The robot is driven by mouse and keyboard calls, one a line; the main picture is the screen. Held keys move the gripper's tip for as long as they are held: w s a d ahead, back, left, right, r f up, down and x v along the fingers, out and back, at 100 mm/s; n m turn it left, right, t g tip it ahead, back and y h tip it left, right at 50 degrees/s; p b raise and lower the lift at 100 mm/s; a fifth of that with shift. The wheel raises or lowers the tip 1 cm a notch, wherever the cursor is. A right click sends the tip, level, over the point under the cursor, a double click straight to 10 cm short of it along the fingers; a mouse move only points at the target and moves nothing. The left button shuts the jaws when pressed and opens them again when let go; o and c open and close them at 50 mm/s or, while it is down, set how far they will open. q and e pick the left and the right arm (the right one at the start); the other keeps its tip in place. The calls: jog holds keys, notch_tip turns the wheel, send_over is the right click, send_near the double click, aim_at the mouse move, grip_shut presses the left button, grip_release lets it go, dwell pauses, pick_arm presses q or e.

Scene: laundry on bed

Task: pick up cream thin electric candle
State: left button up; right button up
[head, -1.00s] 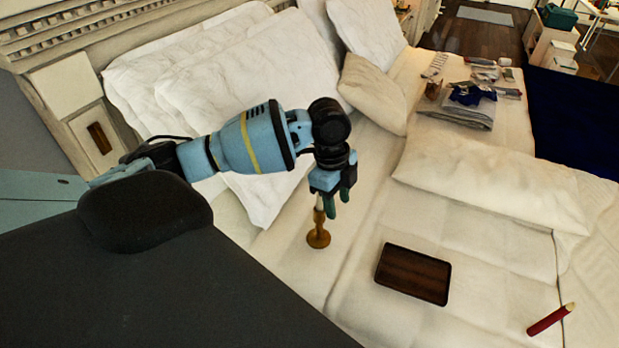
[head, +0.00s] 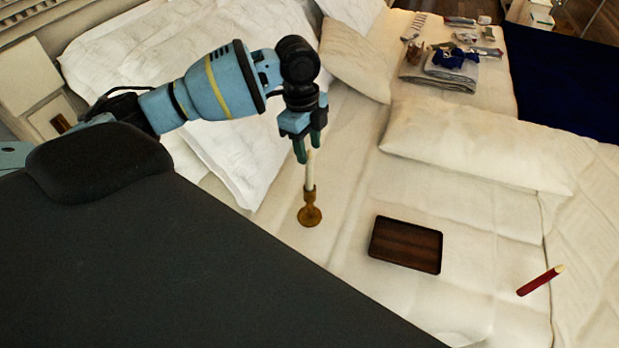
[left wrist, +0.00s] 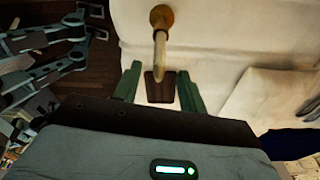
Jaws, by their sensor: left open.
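A thin cream candle (head: 309,172) stands upright in a brass-coloured candlestick (head: 309,212) on the bed. My left gripper (head: 308,152) is open, pointing down, with its fingertips just above or around the candle's upper end. In the left wrist view the candle (left wrist: 160,50) points toward the gap between the two green fingers (left wrist: 158,90), with the candlestick (left wrist: 161,17) beyond it. The fingers do not appear closed on it. My right gripper is not in view.
A dark wooden tray (head: 405,245) lies right of the candlestick. Pillows (head: 478,147) lie behind, and folded cloth with small items (head: 440,75) sits at the back. The bed around the candlestick is clear.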

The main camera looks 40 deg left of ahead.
aim_at(309, 178)
pick_arm(q)
jog(key=shift+d+f, duration=0.2)
jog(key=shift+f, duration=2.5)
grip_shut()
